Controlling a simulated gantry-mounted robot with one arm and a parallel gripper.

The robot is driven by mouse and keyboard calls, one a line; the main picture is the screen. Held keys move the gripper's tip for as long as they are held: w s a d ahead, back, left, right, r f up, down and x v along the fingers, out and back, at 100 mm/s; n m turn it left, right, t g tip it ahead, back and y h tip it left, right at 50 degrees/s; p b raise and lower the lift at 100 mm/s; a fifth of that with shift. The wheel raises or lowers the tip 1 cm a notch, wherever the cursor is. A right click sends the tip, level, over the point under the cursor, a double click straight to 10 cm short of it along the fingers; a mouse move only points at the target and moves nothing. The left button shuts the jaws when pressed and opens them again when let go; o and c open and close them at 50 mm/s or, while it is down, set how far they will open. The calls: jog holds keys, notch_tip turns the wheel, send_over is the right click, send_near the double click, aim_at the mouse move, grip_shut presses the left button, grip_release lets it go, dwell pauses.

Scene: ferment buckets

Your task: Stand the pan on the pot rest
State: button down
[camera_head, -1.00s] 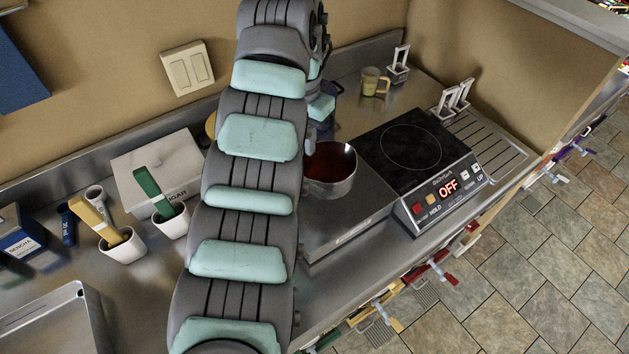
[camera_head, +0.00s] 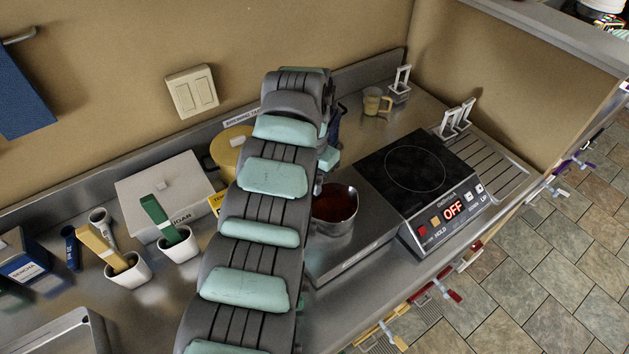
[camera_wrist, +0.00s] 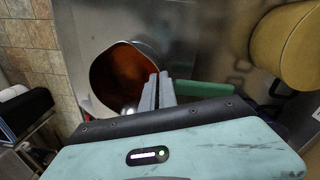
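The pan (camera_head: 334,208) is steel and holds dark red liquid. In the wrist view the pan (camera_wrist: 108,80) lies left of my gripper (camera_wrist: 158,92), whose fingers are close together around a green handle (camera_wrist: 205,88) beside the rim. My arm hides the gripper in the head view.
An induction hob (camera_head: 412,165) reading OFF stands right of the platform. A yellow canister (camera_head: 232,147), white box (camera_head: 165,190) and utensil cups (camera_head: 130,272) are left. The counter's front edge is close.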

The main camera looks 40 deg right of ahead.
jog(key=shift+f, duration=0.15)
jog(key=c, duration=1.7)
grip_release()
jog(key=shift+w+r+b, duration=0.2)
jog(key=shift+r+b, duration=0.35)
jog(key=shift+r, duration=2.6)
jog(key=shift+w+r+b, duration=0.15)
jog(key=shift+r+b, duration=0.4)
jog(key=shift+r, duration=2.55)
